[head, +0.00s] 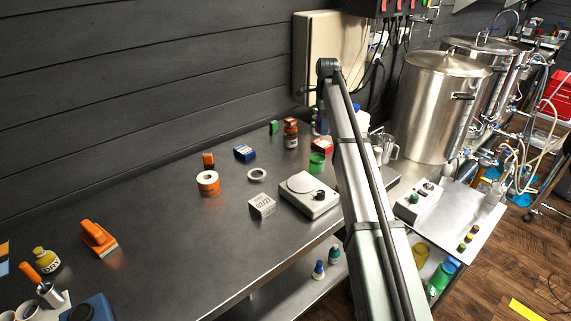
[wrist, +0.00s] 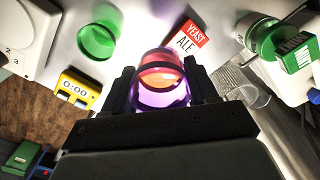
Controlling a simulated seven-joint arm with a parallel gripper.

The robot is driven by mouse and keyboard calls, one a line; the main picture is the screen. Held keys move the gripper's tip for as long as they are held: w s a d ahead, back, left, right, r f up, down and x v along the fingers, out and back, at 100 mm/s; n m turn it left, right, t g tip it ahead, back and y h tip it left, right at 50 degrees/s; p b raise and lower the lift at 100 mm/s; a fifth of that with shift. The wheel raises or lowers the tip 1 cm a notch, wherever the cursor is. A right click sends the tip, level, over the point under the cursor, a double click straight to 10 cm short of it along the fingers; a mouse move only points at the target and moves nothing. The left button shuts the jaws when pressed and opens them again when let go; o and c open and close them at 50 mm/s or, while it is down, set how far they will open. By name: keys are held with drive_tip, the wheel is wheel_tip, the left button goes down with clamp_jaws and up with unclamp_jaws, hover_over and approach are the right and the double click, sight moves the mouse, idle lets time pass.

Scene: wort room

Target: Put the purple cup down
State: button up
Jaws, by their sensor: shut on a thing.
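The purple cup (wrist: 162,93), see-through with a pink-orange glow at its rim, is between the two dark fingers of my gripper (wrist: 160,78) in the wrist view. My gripper is shut on it. Whether the cup's base touches the steel surface cannot be told. In the head view my own arm hides both the gripper and the cup. A green cup (wrist: 98,40) stands beyond and left of the held cup in the wrist view; it also shows in the head view (head: 317,162). A red and white yeast box (wrist: 189,40) is close beyond the held cup.
A yellow timer (wrist: 80,90) is left of the gripper, and a clear beaker (wrist: 244,84) is to its right. A white scale (head: 309,194) and a white box (head: 262,206) are on the steel worktop (head: 190,250). The worktop's front middle is mostly bare.

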drive_tip(key=n, duration=0.1)
hover_over(282, 165)
drive_tip(key=w, duration=0.1)
drive_tip(key=shift+s+m, duration=0.65)
drive_tip(key=shift+m, duration=0.55)
drive_tip(key=shift+f, duration=5)
drive_tip(key=shift+f, duration=0.1)
drive_tip(key=o, duration=1.1)
wheel_tip(282, 165, up, 12)
drive_tip(key=shift+r, duration=0.1)
